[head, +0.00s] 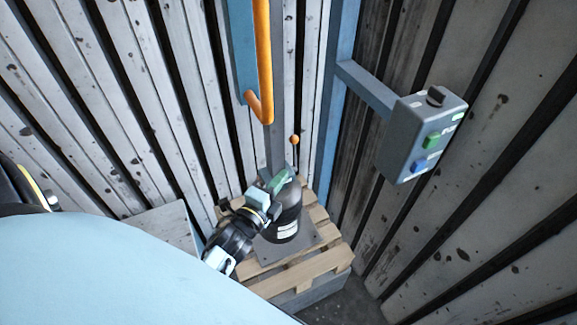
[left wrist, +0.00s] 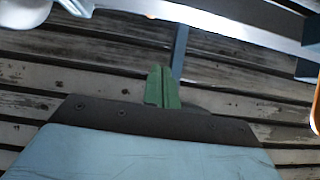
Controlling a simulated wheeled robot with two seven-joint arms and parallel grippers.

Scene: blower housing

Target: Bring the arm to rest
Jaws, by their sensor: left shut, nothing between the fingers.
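My left arm reaches in from the lower left in the head view. Its left gripper (head: 280,180) has green fingers and is just above or in front of the dark rounded housing (head: 287,222). I cannot tell whether it touches the housing. In the left wrist view the green fingers (left wrist: 162,85) are together with nothing between them, against blurred planks. My right gripper is not in view.
The housing sits on a grey plate on a wooden pallet (head: 318,270). An orange pipe (head: 263,50) hangs beside a blue post. A grey control box (head: 422,135) with green and blue buttons juts from the right. Plank walls (head: 500,150) close both sides.

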